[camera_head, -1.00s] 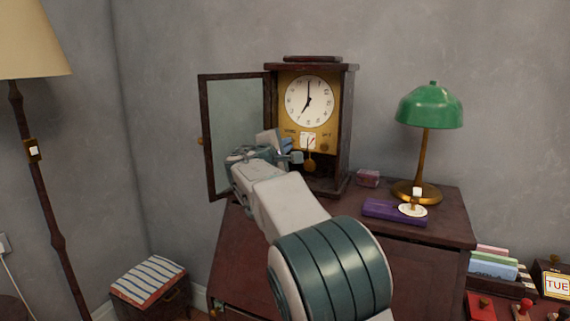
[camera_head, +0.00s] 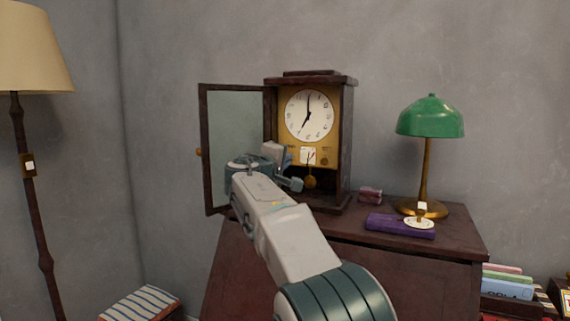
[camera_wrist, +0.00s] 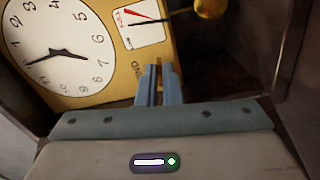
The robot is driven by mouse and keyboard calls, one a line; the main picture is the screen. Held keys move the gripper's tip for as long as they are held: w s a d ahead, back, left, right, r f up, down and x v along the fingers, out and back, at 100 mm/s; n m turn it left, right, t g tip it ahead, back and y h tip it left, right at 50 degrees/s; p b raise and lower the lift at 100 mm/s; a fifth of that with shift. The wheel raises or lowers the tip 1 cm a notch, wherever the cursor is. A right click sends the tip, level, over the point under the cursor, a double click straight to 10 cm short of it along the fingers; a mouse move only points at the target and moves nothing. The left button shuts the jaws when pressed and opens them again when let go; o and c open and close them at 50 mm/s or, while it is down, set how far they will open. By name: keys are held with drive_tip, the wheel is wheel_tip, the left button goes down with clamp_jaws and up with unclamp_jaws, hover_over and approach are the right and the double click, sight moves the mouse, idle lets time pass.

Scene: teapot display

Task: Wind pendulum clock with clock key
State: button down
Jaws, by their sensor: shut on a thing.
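The pendulum clock (camera_head: 344,140) stands on the desk with its glass door (camera_head: 236,135) swung open to the left. Its white dial (camera_head: 309,113) and brass pendulum bob (camera_head: 311,182) are exposed. My gripper (camera_head: 296,180) is at the lower left of the clock's front, and it also shows in the wrist view (camera_wrist: 160,72). Its blue fingers are close together, pointing at the brass face (camera_wrist: 112,80) beside the "WIND" lettering. The clock key between them is hidden by the fingers, so I cannot tell whether it sits in the winding hole. A small gauge (camera_wrist: 138,25) has a red mark and dark needle.
A green lamp (camera_head: 430,118), purple case (camera_head: 398,226) and small reddish box (camera_head: 370,195) are on the desk (camera_head: 450,238) right of the clock. The open door stands close to my gripper's left. A floor lamp (camera_head: 42,190) is at far left.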

drive_tip(key=c, duration=1.6)
unclamp_jaws()
drive_tip(key=shift+s, duration=0.1)
drive_tip(key=b+v, duration=0.1)
drive_tip(key=v, duration=1.2)
drive_tip(key=shift+s+b, duration=0.3)
drive_tip(key=shift+b, duration=0.1)
